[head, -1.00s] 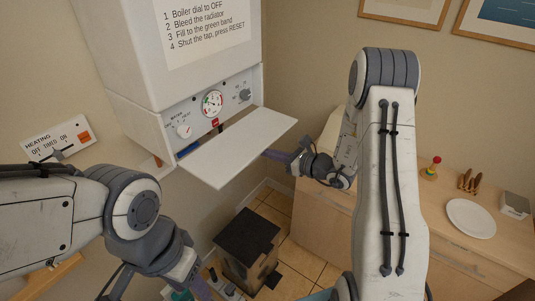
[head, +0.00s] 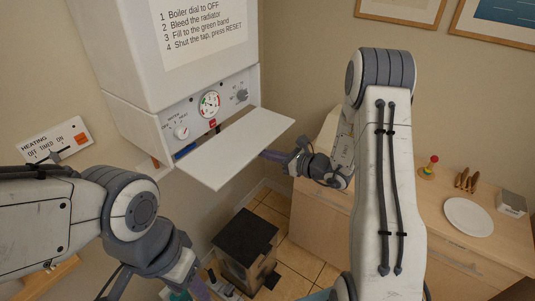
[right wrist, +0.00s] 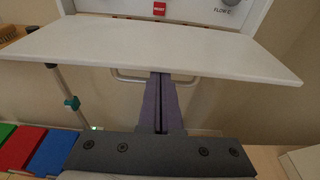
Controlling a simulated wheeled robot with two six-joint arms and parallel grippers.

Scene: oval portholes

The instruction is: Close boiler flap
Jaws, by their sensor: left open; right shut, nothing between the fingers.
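The white boiler flap (head: 238,148) is hinged down and stands out from the boiler front, leaving the control panel uncovered. It also spans the right wrist view (right wrist: 165,48). My right gripper (head: 268,154) is shut and empty at the flap's right edge in the head view. In the right wrist view its purple fingers (right wrist: 160,85) reach under the flap's near edge; whether they touch it I cannot tell. My left gripper (head: 200,290) is open, low at the bottom left, well away from the flap, its tips partly cut off by the frame.
The boiler (head: 165,70) has a panel with dials, a gauge (head: 209,103) and a red RESET button (head: 213,124). A heating switch plate (head: 56,140) is on the left wall. A dark-topped box (head: 245,236) stands on the floor below. A counter with a plate (head: 468,217) is at the right.

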